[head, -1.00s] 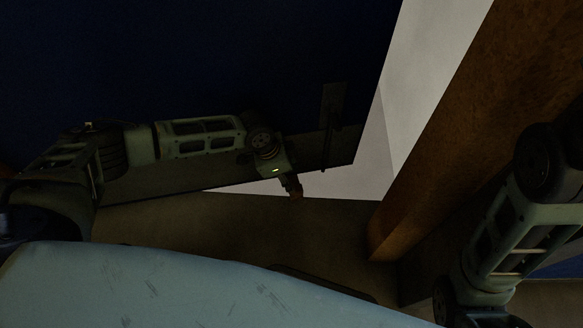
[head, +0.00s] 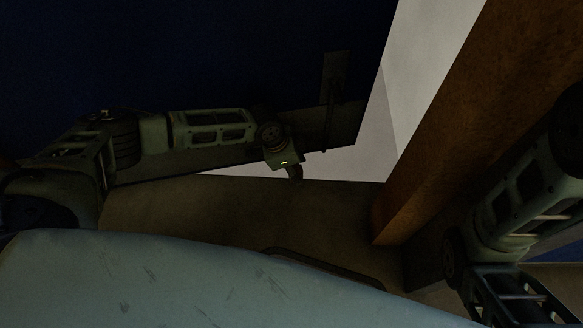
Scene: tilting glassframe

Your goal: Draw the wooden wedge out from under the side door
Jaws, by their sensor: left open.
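The side door (head: 220,60) is a dark blue panel filling the upper left, with a dark grey strip along its lower edge and a dark upright handle (head: 334,85) near its free edge. My left gripper (head: 296,176) is at the door's lower edge, left of its free corner, pointing down in the picture. It is open, small and dim, and I see nothing held in it. I cannot make out the wooden wedge; it may be hidden by my left arm or lost in the dark. My right arm comes in at the right, its gripper out of the frame.
A thick brown wooden post (head: 445,110) stands right of the doorway. Dim brownish floor (head: 220,208) lies before the door. My pale blue base covers the lower left.

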